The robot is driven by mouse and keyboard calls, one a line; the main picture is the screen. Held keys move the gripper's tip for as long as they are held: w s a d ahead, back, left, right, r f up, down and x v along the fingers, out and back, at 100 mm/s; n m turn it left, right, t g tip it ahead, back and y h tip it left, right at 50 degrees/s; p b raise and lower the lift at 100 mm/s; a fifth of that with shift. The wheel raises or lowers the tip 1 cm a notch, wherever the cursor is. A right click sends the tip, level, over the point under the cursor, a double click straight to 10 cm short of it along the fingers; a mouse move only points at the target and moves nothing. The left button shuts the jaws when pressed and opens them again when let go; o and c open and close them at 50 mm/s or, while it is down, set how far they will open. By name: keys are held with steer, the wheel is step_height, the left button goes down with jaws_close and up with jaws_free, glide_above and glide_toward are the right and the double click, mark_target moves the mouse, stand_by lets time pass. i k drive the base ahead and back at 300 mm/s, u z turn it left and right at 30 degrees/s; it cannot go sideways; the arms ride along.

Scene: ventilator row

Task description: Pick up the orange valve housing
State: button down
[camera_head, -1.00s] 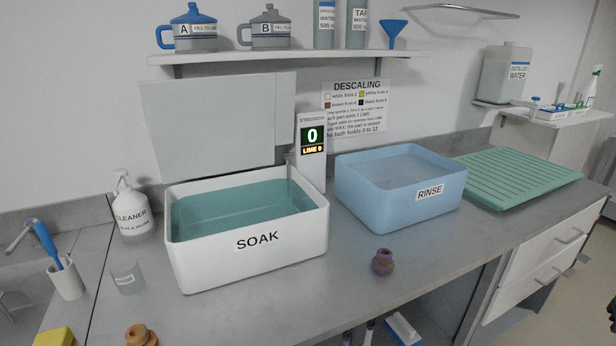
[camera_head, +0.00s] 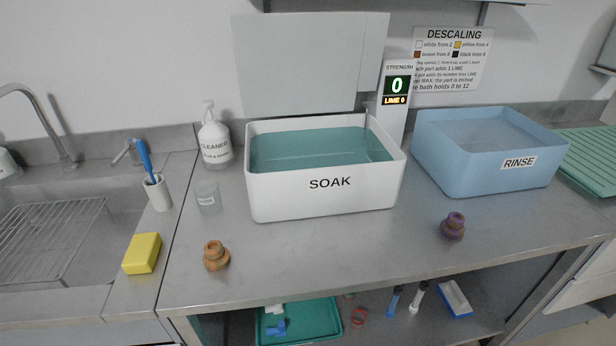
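The orange valve housing (camera_head: 215,256) stands on the grey counter near its front edge, left of centre in the head view. It is a small stepped, rounded part with brownish patches. Nothing touches it. A similar purple housing (camera_head: 453,226) stands farther right, in front of the blue rinse tub. My gripper is not in the head view.
The white SOAK tub (camera_head: 325,190) stands behind the orange housing, with the blue RINSE tub (camera_head: 488,160) to its right. A yellow sponge (camera_head: 142,253), a clear cup (camera_head: 207,197) and a cleaner bottle (camera_head: 214,142) are nearby. The counter between the two housings is clear.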

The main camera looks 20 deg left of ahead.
mark_target(217, 257)
steer(key=u, duration=1.75)
